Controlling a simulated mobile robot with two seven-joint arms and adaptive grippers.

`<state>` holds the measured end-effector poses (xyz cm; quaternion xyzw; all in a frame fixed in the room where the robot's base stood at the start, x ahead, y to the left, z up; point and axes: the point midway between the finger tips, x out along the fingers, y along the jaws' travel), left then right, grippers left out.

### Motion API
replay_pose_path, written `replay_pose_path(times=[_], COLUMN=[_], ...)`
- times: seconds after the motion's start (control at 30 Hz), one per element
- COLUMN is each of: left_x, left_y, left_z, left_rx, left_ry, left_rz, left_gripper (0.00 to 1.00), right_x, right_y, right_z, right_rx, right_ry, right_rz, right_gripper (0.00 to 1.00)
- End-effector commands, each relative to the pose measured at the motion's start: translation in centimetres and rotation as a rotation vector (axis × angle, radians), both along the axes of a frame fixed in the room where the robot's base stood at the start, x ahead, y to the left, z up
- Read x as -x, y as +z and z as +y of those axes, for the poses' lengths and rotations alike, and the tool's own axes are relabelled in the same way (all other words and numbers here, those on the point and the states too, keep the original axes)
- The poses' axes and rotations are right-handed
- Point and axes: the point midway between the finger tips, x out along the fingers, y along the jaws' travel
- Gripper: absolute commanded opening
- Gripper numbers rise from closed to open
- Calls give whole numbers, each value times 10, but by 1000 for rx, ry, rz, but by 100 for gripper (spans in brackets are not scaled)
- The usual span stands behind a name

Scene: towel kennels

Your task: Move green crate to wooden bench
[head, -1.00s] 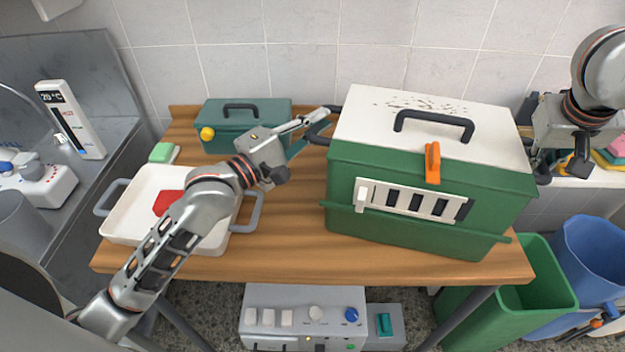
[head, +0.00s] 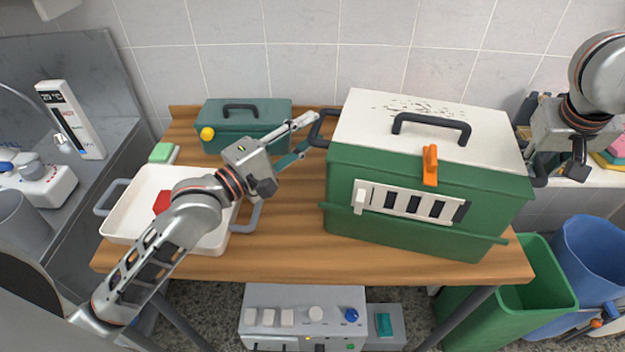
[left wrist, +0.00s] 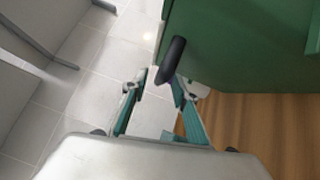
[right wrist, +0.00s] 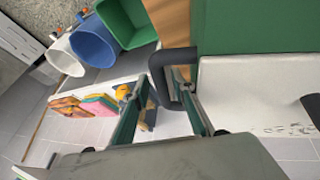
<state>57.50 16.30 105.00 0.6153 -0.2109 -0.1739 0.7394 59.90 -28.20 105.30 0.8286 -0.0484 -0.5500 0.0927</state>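The green crate (head: 415,232) has a white lid, a black top handle, an orange latch and a slotted front. It stands upright on the wooden bench (head: 280,262), at its right part. My left gripper (head: 308,134) is open at the crate's left side handle (left wrist: 171,60), which shows between and just beyond its fingertips. My right gripper (head: 553,165) is open at the right side handle (right wrist: 172,76), with the handle near and between its tips. Neither gripper's fingers press on a handle. The crate's underside is hidden.
A teal toolbox (head: 245,138) stands at the bench's back left. A white tray (head: 125,215) with a red item lies at the front left, beneath my left arm. A green bin (head: 540,290) and a blue bin (head: 590,265) stand right of the bench. A tiled wall is behind.

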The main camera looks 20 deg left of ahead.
Motion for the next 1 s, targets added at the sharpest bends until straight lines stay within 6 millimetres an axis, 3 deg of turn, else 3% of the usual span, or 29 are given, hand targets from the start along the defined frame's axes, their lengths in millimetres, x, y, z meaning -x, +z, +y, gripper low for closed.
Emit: replay_pose_path(times=[0.3,0.57,1.0], left_x=[35,43,43], left_y=[-5,-5,-5], left_z=[21,27,27], left_rx=[-2,-2,-2], left_ry=[1,1,1], left_rz=[1,0,-1], left_gripper=[28,28,28], right_x=[0,2,33], right_y=[0,5,78], right_z=[1,2,16], right_rx=[-1,-1,1], right_ry=[1,2,3], right_rz=[1,-1,-5], right_gripper=[28,28,28])
